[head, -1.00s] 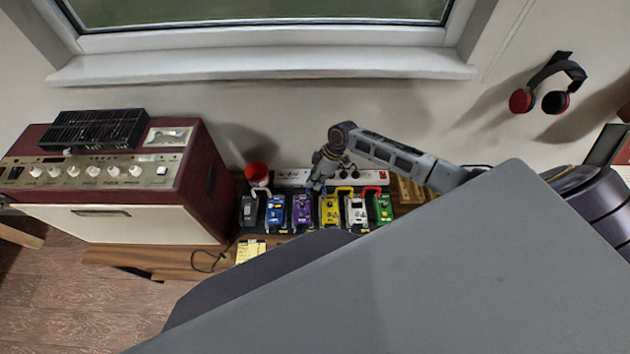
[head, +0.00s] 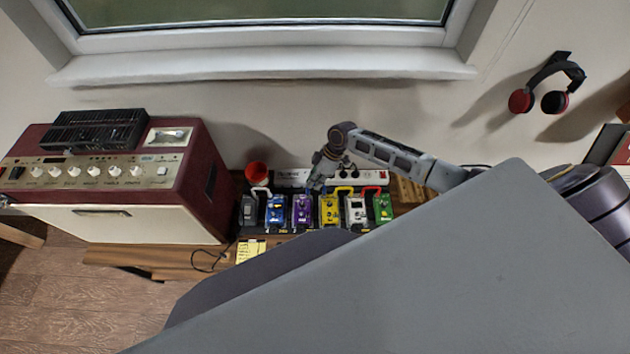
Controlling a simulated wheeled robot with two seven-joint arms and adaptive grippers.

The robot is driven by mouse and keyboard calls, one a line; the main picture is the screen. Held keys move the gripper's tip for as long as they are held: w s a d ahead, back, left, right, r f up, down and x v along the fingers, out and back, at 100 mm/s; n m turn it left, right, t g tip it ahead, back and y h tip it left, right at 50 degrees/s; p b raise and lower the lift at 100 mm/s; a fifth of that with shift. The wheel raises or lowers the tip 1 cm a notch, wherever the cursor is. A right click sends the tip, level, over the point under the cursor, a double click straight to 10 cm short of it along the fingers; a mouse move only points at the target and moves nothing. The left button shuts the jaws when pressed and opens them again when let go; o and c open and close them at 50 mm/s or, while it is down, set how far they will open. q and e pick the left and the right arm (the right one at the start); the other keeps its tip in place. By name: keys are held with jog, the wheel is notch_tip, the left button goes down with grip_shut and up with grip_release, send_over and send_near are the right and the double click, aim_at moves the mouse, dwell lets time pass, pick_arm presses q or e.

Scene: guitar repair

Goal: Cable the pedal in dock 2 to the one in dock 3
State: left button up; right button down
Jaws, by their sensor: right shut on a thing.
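Several pedals stand in a row on a dark board: a dark grey one (head: 249,212), a blue one (head: 276,212), a purple one (head: 303,212), a yellow one (head: 330,211), a white one (head: 356,210) and a green one (head: 383,208). A white cable (head: 262,191) arches between the grey and blue pedals, a yellow cable (head: 343,189) between yellow and white, and a red cable (head: 372,188) between white and green. My right gripper (head: 316,186) is shut at the top edge between the purple and yellow pedals; what it holds is too small to make out. My left gripper is not in view.
A white power strip (head: 290,177) runs behind the pedals, with a red cup (head: 257,172) at its left end. A maroon amplifier (head: 195,180) stands left. A yellow note (head: 250,251) lies in front. My own grey body covers the lower right.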

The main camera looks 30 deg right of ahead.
jog(key=shift+f+b, duration=0.55)
jog(key=shift+f, duration=0.45)
dwell(0.9)
jog(key=c, duration=1.5)
grip_release()
jog(key=shift+o, duration=0.3)
jog(key=o, duration=0.4)
jog(key=shift+c, duration=0.2)
